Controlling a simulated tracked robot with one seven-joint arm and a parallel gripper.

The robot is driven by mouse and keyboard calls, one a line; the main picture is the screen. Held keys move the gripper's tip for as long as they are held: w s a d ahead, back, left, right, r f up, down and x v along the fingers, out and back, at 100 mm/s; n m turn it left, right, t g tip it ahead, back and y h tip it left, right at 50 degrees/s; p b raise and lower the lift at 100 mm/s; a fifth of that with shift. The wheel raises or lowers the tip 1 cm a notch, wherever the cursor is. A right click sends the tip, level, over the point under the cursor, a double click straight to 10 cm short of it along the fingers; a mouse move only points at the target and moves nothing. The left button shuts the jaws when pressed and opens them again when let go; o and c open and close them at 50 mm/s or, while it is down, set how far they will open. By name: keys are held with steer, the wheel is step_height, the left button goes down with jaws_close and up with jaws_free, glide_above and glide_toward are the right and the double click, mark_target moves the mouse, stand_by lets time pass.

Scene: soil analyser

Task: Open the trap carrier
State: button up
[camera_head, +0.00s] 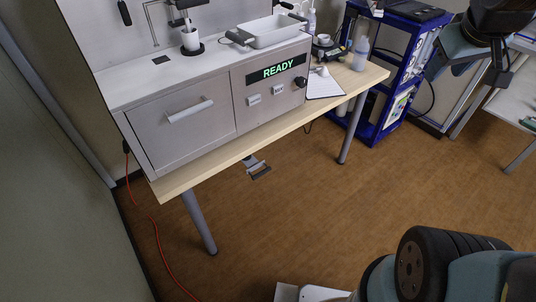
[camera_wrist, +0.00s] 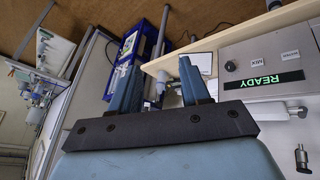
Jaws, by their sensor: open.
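The grey analyser (camera_head: 140,129) stands on a wooden bench at the upper left of the head view. Its front has a wide panel with a bar handle (camera_head: 190,110) and looks closed. No visible label tells me which part is the trap carrier. A lit READY display (camera_head: 278,68) sits to the right of the panel. The display shows upside down in the wrist view (camera_wrist: 265,82). My gripper (camera_wrist: 158,72) is open in the wrist view, its two blue fingers apart and apparently empty. It is away from the handle, and I cannot clearly make it out in the head view.
A white tray (camera_head: 272,30) and a cup (camera_head: 190,39) are on top of the analyser. A bottle (camera_head: 360,54) and a white sheet (camera_head: 324,84) are on the bench's right end. A blue rack (camera_head: 381,89) stands beyond. The brown floor (camera_head: 290,210) in front is mostly clear; a red cable (camera_head: 158,240) runs at left.

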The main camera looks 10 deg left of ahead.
steer(key=w+a+f+n+t+y, duration=0.1)
steer(key=w+a+f+n, duration=0.1)
steer(key=w+f+n, duration=0.7)
steer(key=w+a+f+n+y, duration=0.1)
steer(key=w+a+f+n, duration=0.25)
steer(key=w+f, duration=0.9)
steer(key=w+a+f+n+g+y, duration=0.1)
steer(key=w+a+f+n+y, duration=0.2)
steer(key=f, duration=0.5)
steer(key=w+a+f+n+y, duration=0.1)
steer(key=w+a+f+n, duration=0.2)
steer(key=a+f+n, duration=0.35)
steer(key=n+g+y, duration=0.1)
steer(key=n+y, duration=0.3)
steer(key=y, duration=0.3)
glide_toward(261, 173)
steer(key=w+d+r, duration=0.3)
steer(key=w+d, duration=0.5)
steer(key=d, duration=0.1)
steer(key=s+a+f+n+y, duration=0.2)
steer(key=s+a+f+y, duration=0.1)
steer(key=s+a+f, duration=0.4)
steer(key=x, duration=1.1)
steer(key=shift+s+a+r, duration=0.1)
steer(key=shift+r, duration=0.3)
